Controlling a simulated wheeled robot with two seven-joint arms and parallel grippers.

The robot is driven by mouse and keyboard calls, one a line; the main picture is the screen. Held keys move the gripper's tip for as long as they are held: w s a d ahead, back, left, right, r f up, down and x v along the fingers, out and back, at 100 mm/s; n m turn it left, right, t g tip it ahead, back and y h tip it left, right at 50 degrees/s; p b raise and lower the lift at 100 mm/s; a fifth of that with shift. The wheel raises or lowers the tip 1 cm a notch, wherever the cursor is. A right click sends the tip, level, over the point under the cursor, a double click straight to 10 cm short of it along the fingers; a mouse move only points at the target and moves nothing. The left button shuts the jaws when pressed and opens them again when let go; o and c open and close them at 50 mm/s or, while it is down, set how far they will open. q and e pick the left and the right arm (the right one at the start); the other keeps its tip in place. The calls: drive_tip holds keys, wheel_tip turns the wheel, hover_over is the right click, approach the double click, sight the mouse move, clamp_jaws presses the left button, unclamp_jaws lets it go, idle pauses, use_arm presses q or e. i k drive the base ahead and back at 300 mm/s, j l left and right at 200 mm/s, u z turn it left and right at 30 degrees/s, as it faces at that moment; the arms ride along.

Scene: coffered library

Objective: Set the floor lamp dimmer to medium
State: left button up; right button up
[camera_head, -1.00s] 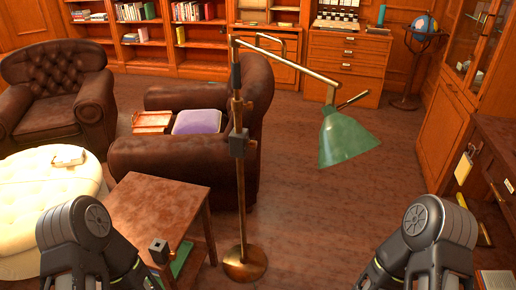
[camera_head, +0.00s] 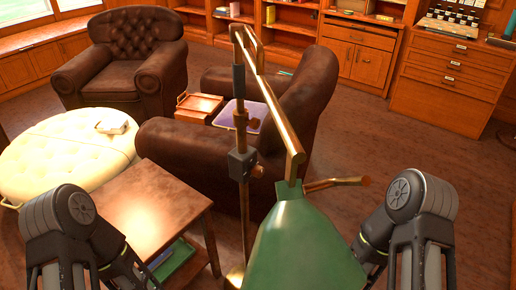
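The floor lamp has a thin brass pole (camera_head: 243,205), a jointed brass arm (camera_head: 275,95) and a green shade (camera_head: 305,245). The shade is very near and cut off by the bottom edge. A dark box with a small knob (camera_head: 241,163) is fixed to the pole at mid height; it looks like the dimmer, but its setting cannot be read. A brass knob sits higher on the pole. My two dark arms come up at the bottom left and bottom right, apart from the pole. Neither gripper's fingers show.
A wooden side table (camera_head: 150,210) stands left of the pole. A leather armchair (camera_head: 185,150) is close behind the pole. A cream ottoman (camera_head: 60,155) and another armchair (camera_head: 125,65) stand to the left. Open floor (camera_head: 420,150) lies to the right.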

sight(257, 171)
drive_tip(key=i+l+u, duration=0.3)
drive_tip(key=l, duration=0.2)
drive_tip(key=l+u, duration=0.3)
drive_tip(key=l, duration=0.25)
drive_tip(key=i+l+u, duration=0.15)
drive_tip(key=l+u, duration=0.15)
drive_tip(key=l, duration=0.3)
drive_tip(key=l+u, duration=0.3)
drive_tip(key=l, duration=0.3)
drive_tip(key=l+u, duration=0.3)
drive_tip(key=l, duration=0.3)
drive_tip(key=k+l+u, duration=0.1)
drive_tip(key=l+u, duration=0.2)
drive_tip(key=l, duration=0.3)
drive_tip(key=k+l+u, duration=0.15)
drive_tip(key=l+u, duration=0.15)
drive_tip(key=l, duration=0.3)
drive_tip(key=k+l+u, duration=0.3)
drive_tip(key=l, duration=0.25)
drive_tip(key=i, duration=0.1)
